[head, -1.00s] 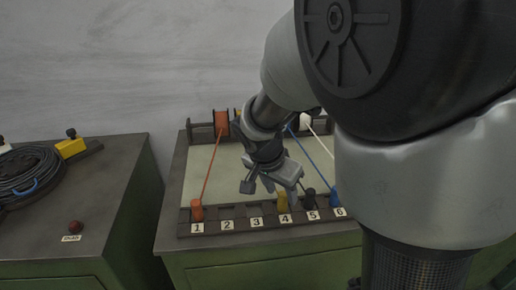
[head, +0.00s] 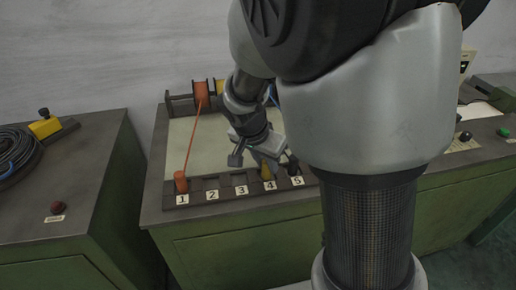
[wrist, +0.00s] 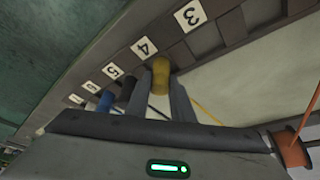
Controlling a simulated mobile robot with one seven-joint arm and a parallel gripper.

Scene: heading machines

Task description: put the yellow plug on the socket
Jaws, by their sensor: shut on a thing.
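The yellow plug (head: 267,173) stands at the number 4 place of the dark numbered rail (head: 225,193). In the wrist view the yellow plug (wrist: 161,72) is between the two fingers of my gripper (wrist: 160,95), and a yellow cord runs back from it. My gripper (head: 266,162) is shut on the plug from above, in the head view partly behind my arm. The plug's lower end meets the rail, and I cannot tell how deep it sits. Places 2 and 3 hold no plug. I cannot tell which place is the socket meant.
An orange plug (head: 180,182) with a taut cord stands at place 1. A black plug (wrist: 127,88) and a blue plug (wrist: 105,100) stand close beside the yellow one. Cord spools (head: 200,95) stand behind. A left cabinet bears a cable coil (head: 15,150).

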